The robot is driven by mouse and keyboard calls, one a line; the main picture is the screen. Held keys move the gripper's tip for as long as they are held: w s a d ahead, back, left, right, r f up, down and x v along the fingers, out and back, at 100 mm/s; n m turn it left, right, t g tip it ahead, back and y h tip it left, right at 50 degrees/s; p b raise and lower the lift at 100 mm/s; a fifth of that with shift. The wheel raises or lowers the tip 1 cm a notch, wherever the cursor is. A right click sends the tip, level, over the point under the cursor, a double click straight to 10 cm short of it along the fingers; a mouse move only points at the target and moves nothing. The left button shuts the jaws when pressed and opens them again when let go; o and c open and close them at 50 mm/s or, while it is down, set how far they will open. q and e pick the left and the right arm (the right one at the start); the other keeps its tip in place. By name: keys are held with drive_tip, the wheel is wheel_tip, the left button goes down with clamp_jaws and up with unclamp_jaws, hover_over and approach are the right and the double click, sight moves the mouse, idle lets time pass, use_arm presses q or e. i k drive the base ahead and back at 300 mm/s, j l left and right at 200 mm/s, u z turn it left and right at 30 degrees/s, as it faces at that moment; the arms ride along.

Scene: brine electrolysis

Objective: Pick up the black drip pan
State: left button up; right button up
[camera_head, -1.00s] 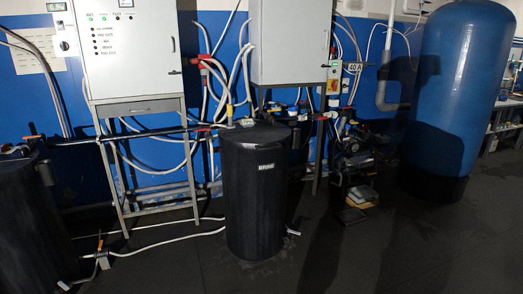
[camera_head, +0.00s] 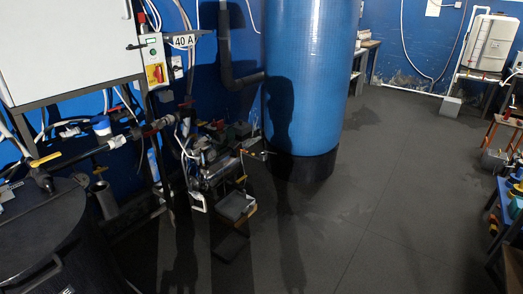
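I cannot pick out the black drip pan with certainty. A dark, flat shape (camera_head: 230,244) lies on the floor below a small grey box (camera_head: 236,207) at the pump assembly, but it is too dim to tell what it is. Neither of my grippers is in view.
A black tank (camera_head: 45,245) stands at the lower left, under a white control cabinet (camera_head: 70,45). A tall blue tank (camera_head: 308,75) stands behind the pump assembly (camera_head: 212,165). A cluttered bench (camera_head: 508,200) lines the right edge. The dark floor (camera_head: 370,190) between is clear.

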sight(232, 244)
drive_tip(key=i+l+z, duration=0.1)
drive_tip(key=i+z, duration=0.15)
drive_tip(key=i, duration=1.3)
